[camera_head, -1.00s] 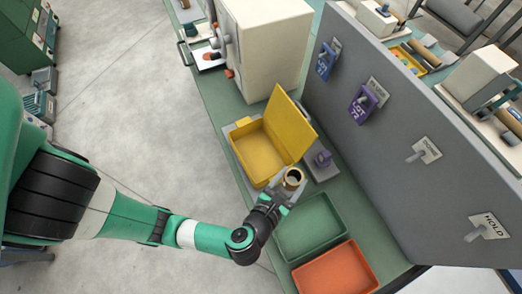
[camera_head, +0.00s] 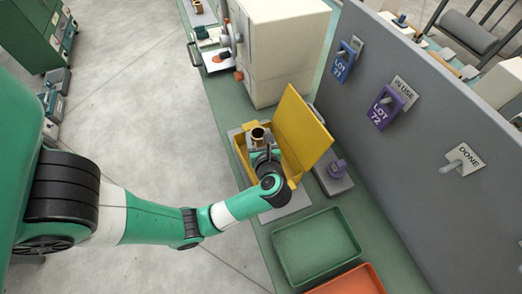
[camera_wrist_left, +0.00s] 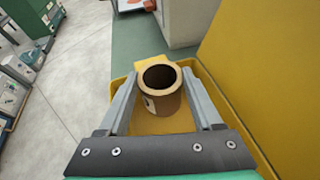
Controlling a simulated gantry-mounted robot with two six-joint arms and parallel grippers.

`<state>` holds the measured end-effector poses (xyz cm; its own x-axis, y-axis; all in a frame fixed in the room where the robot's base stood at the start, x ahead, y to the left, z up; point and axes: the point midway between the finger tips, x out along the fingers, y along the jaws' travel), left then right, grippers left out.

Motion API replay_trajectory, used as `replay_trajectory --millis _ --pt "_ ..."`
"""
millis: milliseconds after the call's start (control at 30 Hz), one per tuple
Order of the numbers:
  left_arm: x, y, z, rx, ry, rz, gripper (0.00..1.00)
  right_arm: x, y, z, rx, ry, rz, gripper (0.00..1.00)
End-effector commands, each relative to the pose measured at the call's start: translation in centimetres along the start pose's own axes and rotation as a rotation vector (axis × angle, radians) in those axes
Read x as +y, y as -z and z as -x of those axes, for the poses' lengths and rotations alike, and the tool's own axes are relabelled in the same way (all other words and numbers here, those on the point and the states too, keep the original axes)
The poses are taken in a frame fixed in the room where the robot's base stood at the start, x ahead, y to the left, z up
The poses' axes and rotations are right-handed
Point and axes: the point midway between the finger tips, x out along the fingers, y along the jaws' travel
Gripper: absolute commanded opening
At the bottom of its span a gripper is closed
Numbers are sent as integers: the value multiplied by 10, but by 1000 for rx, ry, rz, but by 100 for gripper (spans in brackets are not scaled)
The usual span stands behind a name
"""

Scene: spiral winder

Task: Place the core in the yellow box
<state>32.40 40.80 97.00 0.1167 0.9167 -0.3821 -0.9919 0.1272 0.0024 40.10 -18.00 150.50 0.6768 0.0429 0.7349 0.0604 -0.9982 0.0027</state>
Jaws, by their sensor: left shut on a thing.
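The core is a short brown hollow cylinder (camera_wrist_left: 162,92), upright between the fingers of my left gripper (camera_wrist_left: 163,88) in the left wrist view. It also shows in the head view (camera_head: 260,135). My left gripper is shut on it and holds it over the open yellow box. The yellow box (camera_head: 304,123) has its lid raised on the right side; its floor (camera_wrist_left: 150,126) shows below the core in the wrist view. The arm hides part of the box in the head view. My right gripper is not in view.
A green tray (camera_head: 316,246) and an orange tray (camera_head: 350,281) lie on the bench nearer me. A grey panel (camera_head: 420,130) with lot tags rises along the right. A cream machine (camera_head: 285,50) stands behind.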

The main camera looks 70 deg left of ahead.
Motion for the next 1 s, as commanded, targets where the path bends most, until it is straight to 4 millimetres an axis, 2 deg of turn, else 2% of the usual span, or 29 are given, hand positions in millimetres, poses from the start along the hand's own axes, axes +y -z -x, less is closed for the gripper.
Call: replay_trajectory --millis 33,233,433,733,767,800,833,1000 --pt "0 8 -3 0 0 -1 12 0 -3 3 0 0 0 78" --pt "0 15 -6 0 1 0 12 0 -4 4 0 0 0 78" --pt "0 44 -18 0 1 -1 12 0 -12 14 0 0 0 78" --pt "0 46 -18 0 2 0 12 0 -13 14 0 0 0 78" --pt "0 45 -18 1 2 0 70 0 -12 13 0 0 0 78" --pt "0 45 -18 1 2 0 77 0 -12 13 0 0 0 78" --pt "0 45 -18 1 2 1 79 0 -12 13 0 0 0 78" --pt "0 44 -18 0 2 0 79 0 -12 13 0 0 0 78"
